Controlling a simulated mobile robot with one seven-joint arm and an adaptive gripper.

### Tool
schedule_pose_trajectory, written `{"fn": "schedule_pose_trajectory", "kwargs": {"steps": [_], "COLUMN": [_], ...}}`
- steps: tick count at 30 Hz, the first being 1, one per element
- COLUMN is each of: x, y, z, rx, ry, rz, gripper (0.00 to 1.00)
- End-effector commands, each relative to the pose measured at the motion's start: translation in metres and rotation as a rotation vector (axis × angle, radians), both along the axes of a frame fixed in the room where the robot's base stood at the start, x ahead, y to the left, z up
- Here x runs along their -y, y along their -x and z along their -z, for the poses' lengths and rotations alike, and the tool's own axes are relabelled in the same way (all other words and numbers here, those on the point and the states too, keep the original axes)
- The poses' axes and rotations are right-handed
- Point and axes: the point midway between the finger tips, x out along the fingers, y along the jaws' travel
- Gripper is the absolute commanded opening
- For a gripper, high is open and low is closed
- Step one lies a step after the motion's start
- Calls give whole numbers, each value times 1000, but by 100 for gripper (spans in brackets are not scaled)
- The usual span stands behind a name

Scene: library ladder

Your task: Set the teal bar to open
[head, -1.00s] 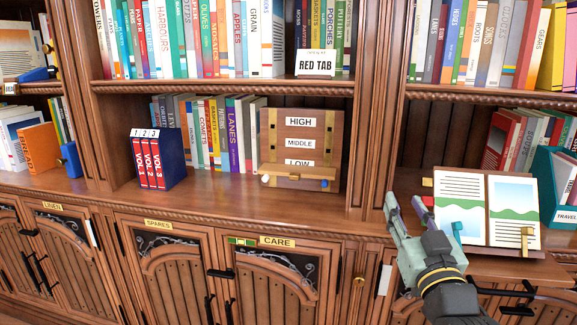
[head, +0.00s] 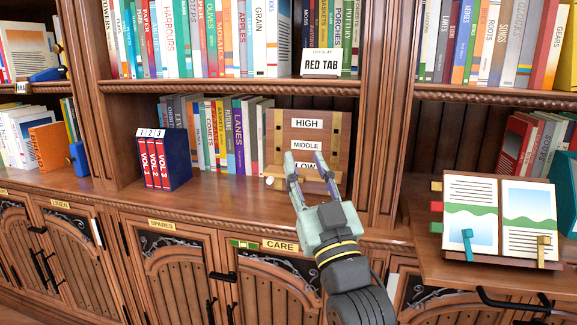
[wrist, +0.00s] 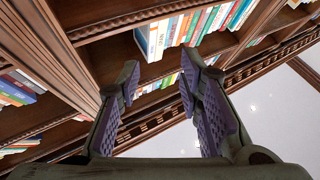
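An open book (head: 513,197) with green-banded pages rests on a brown stand (head: 500,262) at the right of the head view. A small teal bar (head: 468,244) stands upright at the lower edge of its left page. A matching brass-coloured bar (head: 543,250) stands upright at the right page. My gripper (head: 305,160) is open and empty, well left of the book, in front of a wooden board marked HIGH, MIDDLE, LOW (head: 308,133). In the wrist view my gripper's two fingers (wrist: 157,82) are apart with nothing between them. The teal bar does not show in the wrist view.
The stand is on a pull-out wooden shelf (head: 430,262) with coloured tabs beside the book. A teal holder of books (head: 562,185) is close on its right. A pillar (head: 383,130) separates the board's bay from the book's bay. Blue-cased volumes (head: 178,160) stand further left.

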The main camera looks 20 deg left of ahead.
Motion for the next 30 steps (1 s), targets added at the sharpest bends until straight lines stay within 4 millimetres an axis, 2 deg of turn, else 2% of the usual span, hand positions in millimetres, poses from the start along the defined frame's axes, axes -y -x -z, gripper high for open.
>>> {"fn": "schedule_pose_trajectory", "kwargs": {"steps": [3,9,30], "x": [-19,-34,-38], "y": [10,20,22], "z": [-5,-12,-11], "rx": [31,61,64], "ry": [-12,-26,-24], "rz": [-33,-63,-69], "gripper": [33,33,33]}}
